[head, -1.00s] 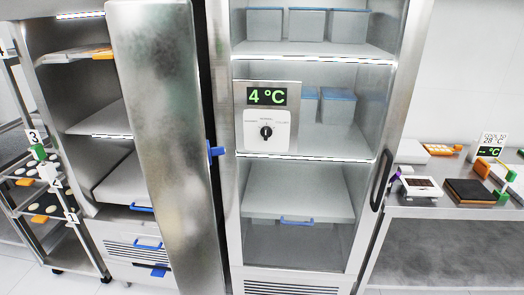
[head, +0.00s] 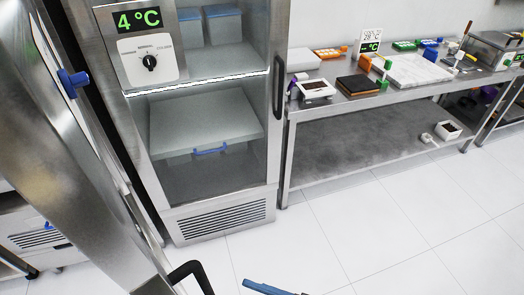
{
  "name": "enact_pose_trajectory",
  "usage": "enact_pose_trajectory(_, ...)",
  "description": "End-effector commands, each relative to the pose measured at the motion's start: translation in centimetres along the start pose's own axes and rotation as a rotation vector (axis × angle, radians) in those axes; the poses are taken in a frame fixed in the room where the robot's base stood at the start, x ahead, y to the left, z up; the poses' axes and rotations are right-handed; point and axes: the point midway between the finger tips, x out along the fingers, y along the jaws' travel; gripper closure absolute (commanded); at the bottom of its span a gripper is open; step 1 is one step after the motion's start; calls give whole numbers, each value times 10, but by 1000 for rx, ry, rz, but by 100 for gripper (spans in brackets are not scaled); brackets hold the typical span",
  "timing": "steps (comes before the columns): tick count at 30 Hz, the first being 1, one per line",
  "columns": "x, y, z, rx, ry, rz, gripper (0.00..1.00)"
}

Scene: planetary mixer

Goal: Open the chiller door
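The chiller (head: 222,215) is the tall steel cabinet left of centre in the head view. Its 4 °C display and dial panel (head: 148,58) are at the upper left. A tall black handle (head: 278,82) runs along the right edge of its front. The front looks closed, with blue-lidded boxes (head: 222,24) and a pale bin (head: 205,122) visible inside. The cabinet's top is out of the picture. I cannot make out my gripper in this view.
A steel door or panel (head: 85,170) with a blue latch (head: 72,82) slants along the left. A black curved bar (head: 190,272) and a blue bar (head: 265,287) show at the bottom. A steel bench (head: 340,105) stands right of the chiller. Tiled floor (head: 420,215) is clear ahead right.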

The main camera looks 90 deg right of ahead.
Motion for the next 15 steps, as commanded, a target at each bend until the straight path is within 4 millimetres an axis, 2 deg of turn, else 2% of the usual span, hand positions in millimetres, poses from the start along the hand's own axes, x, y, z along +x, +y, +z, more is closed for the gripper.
enact_pose_trajectory(3,-19,0,2,0,-2,1,45)
enact_pose_trajectory(6,-27,0,1,0,-1,1,45)
enact_pose_trajectory(15,-31,0,-1,1,1,0,45)
